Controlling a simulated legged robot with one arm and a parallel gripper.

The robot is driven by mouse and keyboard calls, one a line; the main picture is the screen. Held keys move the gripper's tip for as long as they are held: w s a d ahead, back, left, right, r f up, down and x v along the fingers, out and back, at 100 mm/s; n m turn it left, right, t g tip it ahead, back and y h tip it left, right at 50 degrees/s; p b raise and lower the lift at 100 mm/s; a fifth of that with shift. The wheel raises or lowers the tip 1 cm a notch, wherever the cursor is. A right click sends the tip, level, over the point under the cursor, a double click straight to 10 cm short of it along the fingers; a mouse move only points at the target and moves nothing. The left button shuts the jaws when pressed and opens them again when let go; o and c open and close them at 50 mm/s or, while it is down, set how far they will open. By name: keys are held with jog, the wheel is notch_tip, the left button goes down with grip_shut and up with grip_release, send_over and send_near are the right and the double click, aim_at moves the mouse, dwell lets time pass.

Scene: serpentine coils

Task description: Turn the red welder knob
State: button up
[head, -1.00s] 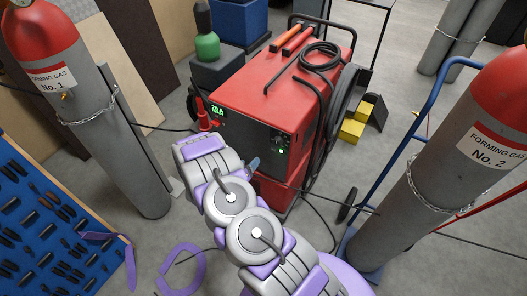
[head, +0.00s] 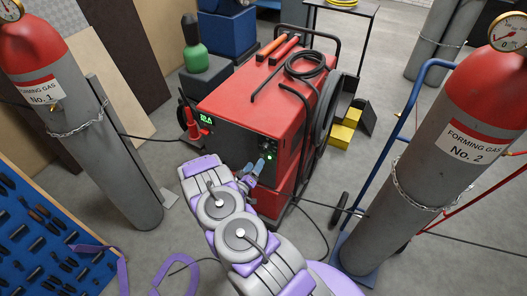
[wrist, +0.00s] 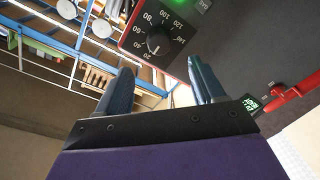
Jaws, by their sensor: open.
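The red welder (head: 265,92) stands in the middle of the head view, its dark front panel facing my arm. In the wrist view its black knob (wrist: 157,42), with a white pointer, sits on a dial marked from 20 to 140, with the pointer near the 20 end. My gripper (head: 252,169) is at the right part of the front panel in the head view. In the wrist view my gripper (wrist: 160,84) is open, with its two blue-grey fingers apart and nothing between them. The knob lies beyond the fingertips, between their directions, and appears untouched.
Gas cylinder No. 1 (head: 105,150) stands left, cylinder No. 2 (head: 395,195) right on a blue trolley. A blue tool board (head: 40,225) is lower left. Cables cross the floor.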

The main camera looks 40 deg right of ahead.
aim_at(264, 150)
jog(key=b+x, duration=0.1)
jog(key=x, duration=0.9)
jog(key=shift+s, duration=0.1)
jog(key=shift+c, duration=0.3)
jog(key=shift+a, duration=0.1)
jog(key=c, duration=1)
